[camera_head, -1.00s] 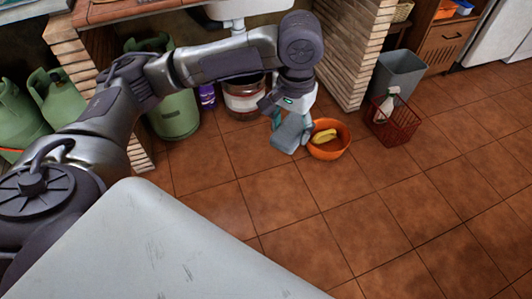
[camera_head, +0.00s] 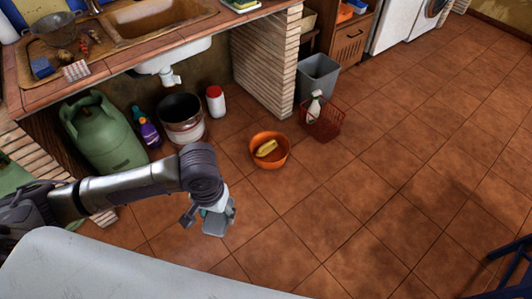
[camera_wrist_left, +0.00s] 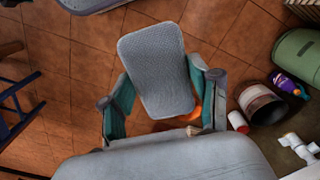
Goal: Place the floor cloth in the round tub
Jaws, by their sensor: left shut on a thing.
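The floor cloth (camera_wrist_left: 157,72) is a grey, textured, rounded rectangle in the left wrist view. It also shows as a small grey piece in the head view (camera_head: 219,222). My left gripper (camera_head: 208,214) is shut on it and holds it above the floor. The fingers (camera_wrist_left: 165,92) show on either side of the cloth. The round tub (camera_head: 284,157) is orange and stands on the tiles, up and right of the gripper in the head view, apart from the cloth. A yellow item (camera_head: 266,148) lies in it. In the wrist view the cloth hides most of the tub. My right gripper is not in view.
A red basket (camera_head: 322,125) with a spray bottle (camera_head: 314,107) and a grey bin (camera_head: 317,78) stand beyond the tub. A metal bucket (camera_head: 183,122), a green gas cylinder (camera_head: 104,135) and bottles stand under the sink counter.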

